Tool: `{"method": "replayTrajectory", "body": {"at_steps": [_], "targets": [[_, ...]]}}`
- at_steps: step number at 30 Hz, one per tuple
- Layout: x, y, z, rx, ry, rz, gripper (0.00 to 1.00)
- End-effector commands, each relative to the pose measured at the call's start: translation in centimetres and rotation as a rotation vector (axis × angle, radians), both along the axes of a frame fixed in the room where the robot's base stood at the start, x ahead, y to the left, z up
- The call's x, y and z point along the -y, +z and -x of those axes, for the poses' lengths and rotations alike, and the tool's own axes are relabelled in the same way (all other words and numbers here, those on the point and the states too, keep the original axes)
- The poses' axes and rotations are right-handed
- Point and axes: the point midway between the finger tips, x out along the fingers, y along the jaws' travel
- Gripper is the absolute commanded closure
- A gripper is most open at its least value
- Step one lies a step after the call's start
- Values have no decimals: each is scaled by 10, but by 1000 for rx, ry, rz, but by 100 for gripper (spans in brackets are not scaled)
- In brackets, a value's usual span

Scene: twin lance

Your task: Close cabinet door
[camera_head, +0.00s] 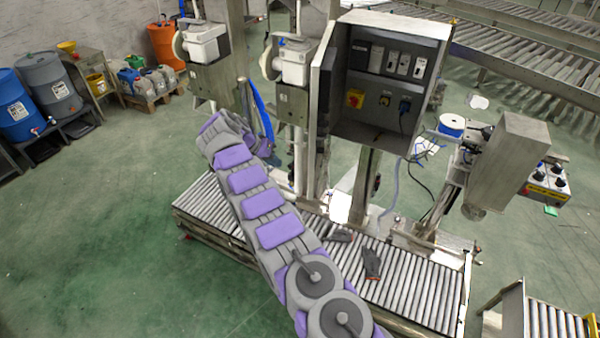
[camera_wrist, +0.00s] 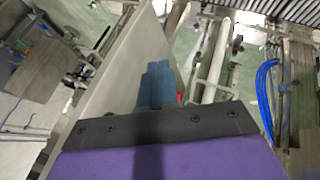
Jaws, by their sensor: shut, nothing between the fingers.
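The grey metal cabinet (camera_head: 388,75) stands open in the upper middle of the head view, with dark panels, switches and sockets inside. Its door (camera_head: 322,80) hangs open on the left side, seen at a steep angle. In the wrist view a large pale panel (camera_wrist: 118,75), apparently this door, slopes up on the left. My gripper (camera_wrist: 158,82) shows its blue fingers together and empty, beside or in front of the panel; I cannot tell whether they touch it. In the head view my arm reaches up left, and the fingertips cannot be made out.
A roller conveyor (camera_head: 420,290) runs below the cabinet, with dark gloves (camera_head: 371,262) on it. Blue hoses (camera_wrist: 266,95) hang to the right of my gripper in the wrist view. White machine heads (camera_head: 207,43) stand left of the cabinet. Green floor (camera_head: 110,220) is free at left.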

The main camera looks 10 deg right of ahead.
Motion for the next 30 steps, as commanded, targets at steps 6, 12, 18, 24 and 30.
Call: {"method": "replayTrajectory", "body": {"at_steps": [6,12,18,24,30], "targets": [[-5,-11,-3,22,-21,4,100],[1,-22,-6,27,-21,2,100],[16,-44,-11,26,-21,3,100],[36,-72,-17,24,-23,4,100],[54,-94,-24,27,-20,3,100]]}}
